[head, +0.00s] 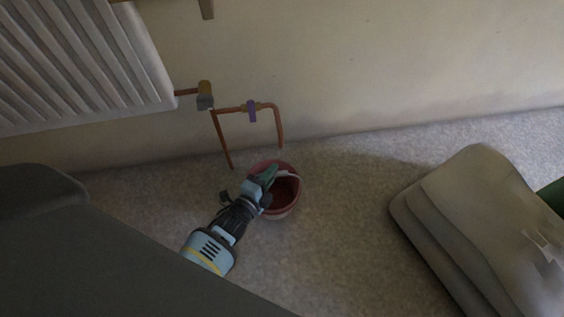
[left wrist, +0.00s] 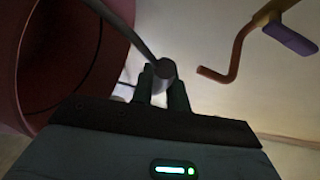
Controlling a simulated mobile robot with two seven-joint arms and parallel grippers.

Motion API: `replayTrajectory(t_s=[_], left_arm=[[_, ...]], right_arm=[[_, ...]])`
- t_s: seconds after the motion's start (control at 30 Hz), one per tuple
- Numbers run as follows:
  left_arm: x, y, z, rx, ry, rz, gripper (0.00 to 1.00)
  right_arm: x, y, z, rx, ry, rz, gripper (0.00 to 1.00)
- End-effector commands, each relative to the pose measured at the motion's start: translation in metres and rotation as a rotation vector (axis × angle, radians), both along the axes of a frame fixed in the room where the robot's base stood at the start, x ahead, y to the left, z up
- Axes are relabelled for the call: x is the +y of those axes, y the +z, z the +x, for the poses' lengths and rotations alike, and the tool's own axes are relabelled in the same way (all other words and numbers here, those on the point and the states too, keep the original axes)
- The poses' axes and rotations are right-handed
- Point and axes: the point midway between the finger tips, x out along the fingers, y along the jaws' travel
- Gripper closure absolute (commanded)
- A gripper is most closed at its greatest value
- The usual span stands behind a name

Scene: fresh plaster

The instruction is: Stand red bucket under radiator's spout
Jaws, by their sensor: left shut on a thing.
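The red bucket (head: 284,208) is upright near the wall, below the copper spout (head: 279,140) in the head view. The spout bends down from a pipe with a purple lever (head: 252,111), right of the white radiator (head: 85,65). My left gripper (head: 268,175) is shut on the bucket's handle (head: 291,175) at the rim. In the left wrist view the fingers (left wrist: 165,85) close around the handle, with the bucket's wall (left wrist: 60,60) at left and the spout (left wrist: 235,55) at right. I cannot tell whether the bucket's base touches the floor. My right gripper is not in view.
A grey folded stack (head: 470,225) lies on the carpet at the right, with something green (head: 553,194) behind it. A copper pipe (head: 222,140) runs down to the floor left of the bucket. The carpet (head: 345,220) between bucket and stack is clear.

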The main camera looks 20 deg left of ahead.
Motion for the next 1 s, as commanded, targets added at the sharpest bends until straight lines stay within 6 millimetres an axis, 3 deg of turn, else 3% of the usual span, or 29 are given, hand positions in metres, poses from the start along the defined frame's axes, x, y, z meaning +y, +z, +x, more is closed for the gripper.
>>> replayTrajectory(t_s=[0.1, 0.37, 0.6, 0.73, 1.0], left_arm=[[-0.002, -0.001, 0.014, 0.0, 0.0, 0.0, 1.0], [-0.003, 0.0, 0.02, -0.001, 0.0, -0.001, 1.0], [-0.007, 0.0, 0.058, -0.003, 0.0, -0.001, 1.0], [-0.007, -0.01, 0.056, 0.001, 0.0, -0.002, 1.0], [-0.007, -0.012, 0.056, 0.0, 0.0, -0.001, 1.0]], right_arm=[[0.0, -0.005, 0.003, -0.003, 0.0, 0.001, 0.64], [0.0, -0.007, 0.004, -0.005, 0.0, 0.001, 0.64], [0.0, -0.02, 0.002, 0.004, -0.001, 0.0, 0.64], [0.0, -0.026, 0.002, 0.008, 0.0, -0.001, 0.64], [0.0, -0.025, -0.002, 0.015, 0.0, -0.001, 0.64]])
